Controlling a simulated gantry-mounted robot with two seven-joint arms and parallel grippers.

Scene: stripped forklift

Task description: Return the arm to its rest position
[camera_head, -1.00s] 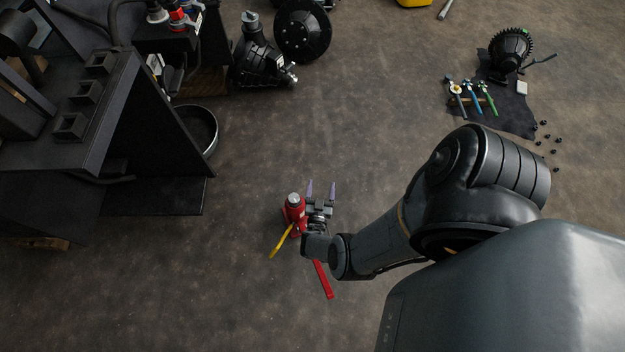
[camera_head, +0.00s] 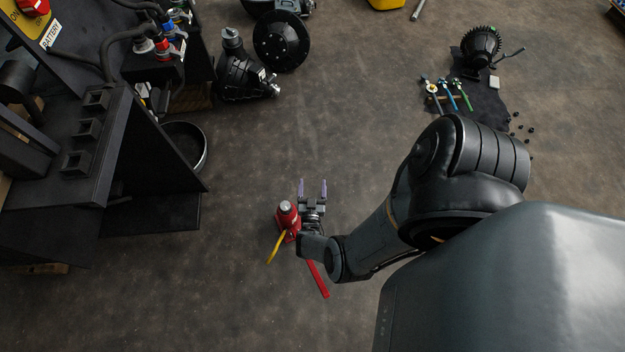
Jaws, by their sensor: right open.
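My right arm (camera_head: 375,238) reaches in from the right over the floor. Its gripper (camera_head: 313,188) is open, with two pale purple fingers spread apart and nothing between them. A red bottle jack (camera_head: 287,214) with a grey top stands on the floor just left of the gripper. In this view from above, the wrist covers part of the jack, and I cannot tell whether they touch. A yellow handle (camera_head: 275,247) and a red bar (camera_head: 318,280) show by the jack. My left gripper is not in view.
The black forklift frame (camera_head: 150,205) fills the left side. A dark axle housing (camera_head: 243,75) and a round black hub (camera_head: 281,41) lie at the top. A black mat (camera_head: 485,100) with tools and a gear lies at upper right. The middle floor is clear.

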